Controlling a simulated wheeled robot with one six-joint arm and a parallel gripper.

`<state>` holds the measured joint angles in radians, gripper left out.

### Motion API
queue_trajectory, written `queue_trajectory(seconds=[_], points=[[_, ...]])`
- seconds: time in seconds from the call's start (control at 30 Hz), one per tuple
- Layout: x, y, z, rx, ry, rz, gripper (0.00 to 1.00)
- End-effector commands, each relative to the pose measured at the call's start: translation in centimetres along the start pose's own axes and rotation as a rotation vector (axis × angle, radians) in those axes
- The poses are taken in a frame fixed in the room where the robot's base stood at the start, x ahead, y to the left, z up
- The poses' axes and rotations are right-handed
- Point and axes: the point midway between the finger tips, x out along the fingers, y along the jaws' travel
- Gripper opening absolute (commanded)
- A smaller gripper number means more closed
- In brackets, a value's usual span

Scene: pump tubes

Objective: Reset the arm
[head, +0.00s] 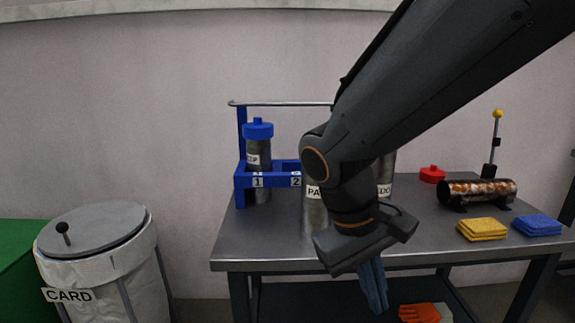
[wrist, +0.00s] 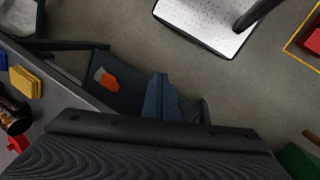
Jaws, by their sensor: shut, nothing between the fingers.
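My arm reaches in from the upper right of the head view, in front of the steel table (head: 270,242). My gripper (head: 374,290) points down by the table's front edge. Its blue-grey fingers are together with nothing between them. In the wrist view the shut fingers (wrist: 158,90) show at the middle, with floor and the table's lower shelf beyond them. My arm hides parts of the cylinders behind it.
A blue rack (head: 241,182) holds a steel cylinder with a blue cap (head: 258,130). A rusty tube (head: 480,190), a red cap (head: 432,174), yellow cloths (head: 482,229) and blue cloths (head: 537,225) are at right. A lidded CARD bin (head: 110,265) stands left. Orange gloves (head: 419,313) lie below.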

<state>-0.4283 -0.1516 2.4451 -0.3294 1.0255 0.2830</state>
Motion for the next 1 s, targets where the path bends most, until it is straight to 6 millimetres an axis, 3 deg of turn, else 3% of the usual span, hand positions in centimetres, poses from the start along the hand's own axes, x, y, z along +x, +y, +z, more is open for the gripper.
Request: queue_trajectory(seconds=[0.2, 0.4, 0.77, 1.0], points=[[1.7, -5.6, 0.3, -0.023, 0.078, -0.221, 0.00], [1.8, -8.7, 0.2, -0.018, 0.150, -0.352, 0.00], [-1.1, -5.4, 1.0, 0.060, 0.130, -0.338, 0.00], [-3.7, -1.9, 2.2, 0.144, 0.113, -0.331, 0.00]])
